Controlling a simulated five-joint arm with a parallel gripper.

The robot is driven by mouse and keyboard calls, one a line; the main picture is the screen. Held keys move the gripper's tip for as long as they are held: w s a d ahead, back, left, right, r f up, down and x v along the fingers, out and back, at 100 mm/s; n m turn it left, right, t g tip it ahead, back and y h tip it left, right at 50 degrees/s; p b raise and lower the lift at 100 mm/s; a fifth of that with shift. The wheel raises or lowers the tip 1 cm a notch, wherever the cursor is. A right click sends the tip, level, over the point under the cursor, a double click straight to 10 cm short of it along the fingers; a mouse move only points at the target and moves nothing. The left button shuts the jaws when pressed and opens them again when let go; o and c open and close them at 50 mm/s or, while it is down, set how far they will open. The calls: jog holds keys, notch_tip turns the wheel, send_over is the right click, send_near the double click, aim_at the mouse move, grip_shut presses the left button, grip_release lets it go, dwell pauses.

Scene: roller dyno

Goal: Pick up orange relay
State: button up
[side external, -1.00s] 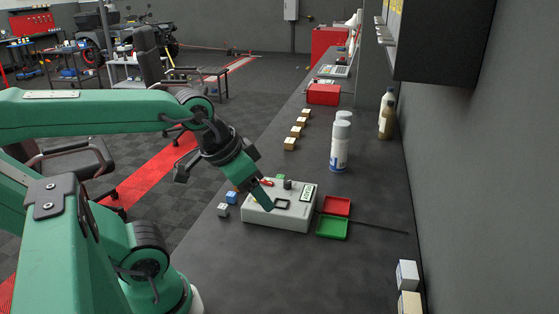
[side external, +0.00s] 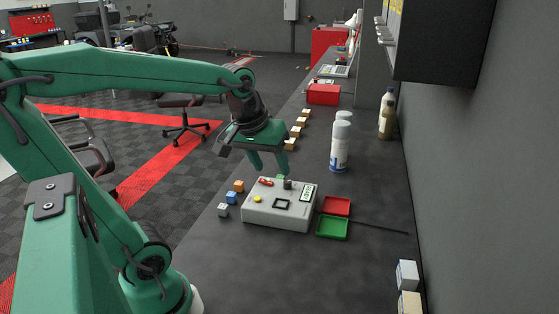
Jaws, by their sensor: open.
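The orange relay (side external: 239,186) is a small orange block on the dark bench, left of the white tester box. A blue block (side external: 232,197) and a grey-white block (side external: 223,210) lie in a row in front of it. My gripper (side external: 270,170) is open and empty, its two fingers pointing down above the far edge of the tester box (side external: 265,217). It is up and to the right of the orange relay. A green block (side external: 280,177) shows partly behind the box.
A red tray (side external: 337,206) and a green tray (side external: 332,228) lie right of the box, with a dark rod beyond. Spray cans (side external: 340,150) stand farther back. Several tan blocks line the bench behind my gripper.

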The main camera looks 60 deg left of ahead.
jog(key=w+a+f+n+g, duration=0.1)
jog(key=w+a+f+n, duration=0.1)
jog(key=w+a+n, duration=0.5)
jog(key=n+g, duration=0.3)
jog(key=n, duration=1)
send_over(237, 183)
jog(key=shift+h, duration=0.4)
jog(key=f, duration=1.4)
jog(key=shift+w+f, duration=0.2)
jog(key=shift+f, duration=0.15)
jog(key=shift+s+a+f, duration=0.1)
jog(key=shift+a+f, duration=0.05)
jog(key=shift+f, duration=1.35)
jog(key=shift+f, duration=2.6)
